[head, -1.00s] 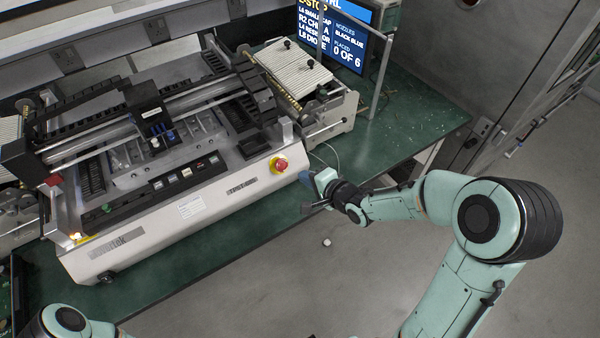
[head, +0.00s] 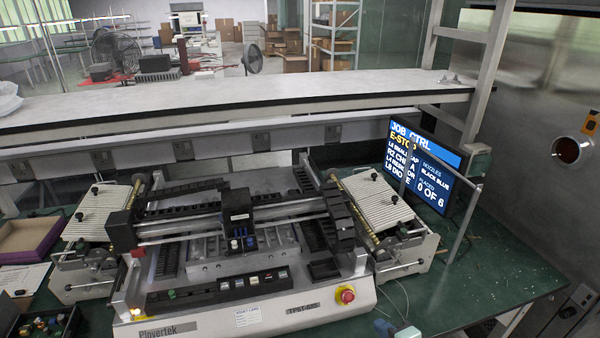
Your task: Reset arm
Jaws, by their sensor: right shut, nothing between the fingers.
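My left gripper is out of view. The white pick-and-place machine (head: 205,323) stands on the bench, with a dark placing head (head: 238,215) on its cross rail. A red stop button (head: 346,295) on a yellow base sits at its front right corner, apart from my gripper.
A screen (head: 425,165) behind the machine reads "E-STOP" and "0 OF 6". Ribbed feeder banks (head: 375,203) flank the machine. A purple-edged tray (head: 30,238) and a parts box (head: 45,326) lie left. A shelf (head: 230,98) spans behind. The right bench surface (head: 480,278) is mostly clear.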

